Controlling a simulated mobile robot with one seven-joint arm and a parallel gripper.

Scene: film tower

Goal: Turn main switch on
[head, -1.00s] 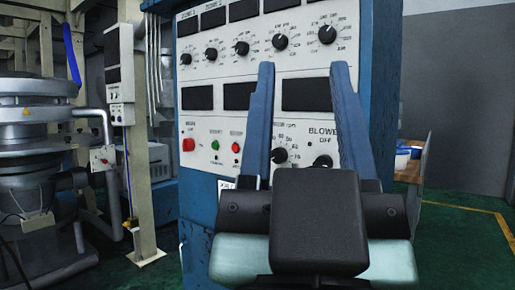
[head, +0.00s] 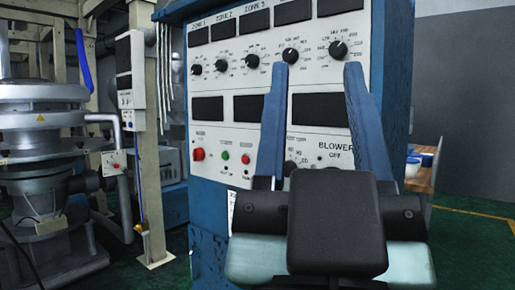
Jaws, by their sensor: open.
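The control cabinet (head: 214,165) is blue with a white front panel of black dials, dark displays and small buttons. A red main switch knob (head: 198,154) sits at the panel's lower left, under a small label that is hard to read. My gripper (head: 317,80) is in front of the panel's right part, with its two blue fingers spread wide apart and nothing between them. The fingers and wrist hide part of the lower right panel. The red knob lies to the left of my gripper and is fully visible.
A green button (head: 225,155) and a smaller red one (head: 245,158) are right of the red knob. A beige post (head: 147,100) with a grey control box (head: 129,80) and a metal machine (head: 45,150) stand left. A wooden table (head: 421,178) is behind on the right.

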